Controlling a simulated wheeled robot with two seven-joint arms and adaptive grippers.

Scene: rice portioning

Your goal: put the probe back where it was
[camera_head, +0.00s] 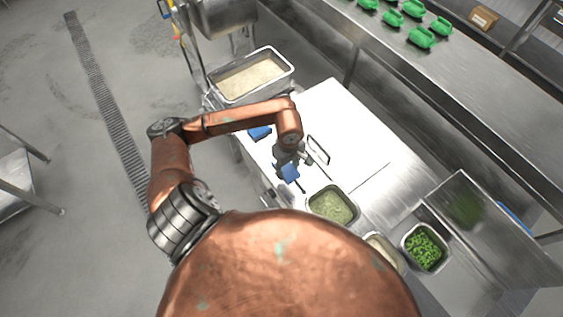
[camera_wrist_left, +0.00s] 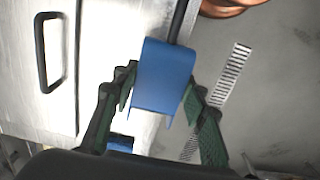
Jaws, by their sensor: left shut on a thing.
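The probe (camera_head: 290,173) has a blue handle and a thin dark stem. My left gripper (camera_head: 285,157) is shut on the blue handle, over the near-left side of the white work surface. In the left wrist view the blue handle (camera_wrist_left: 164,78) sits between the fingers of my left gripper (camera_wrist_left: 160,92), with the dark stem running to the top edge. A second blue piece (camera_head: 259,132) is at the left edge of the work surface; part of it also shows in the left wrist view (camera_wrist_left: 120,143). Whether the stem touches anything is unclear. My right gripper is out of view.
A large pan of rice (camera_head: 250,77) stands behind the work surface (camera_head: 345,125). A pan of pale green food (camera_head: 332,206) and a pan of green pieces (camera_head: 424,249) stand to the right. A dark loop handle (camera_head: 318,150) is close beside my left gripper. Green containers (camera_head: 422,38) sit on the back counter.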

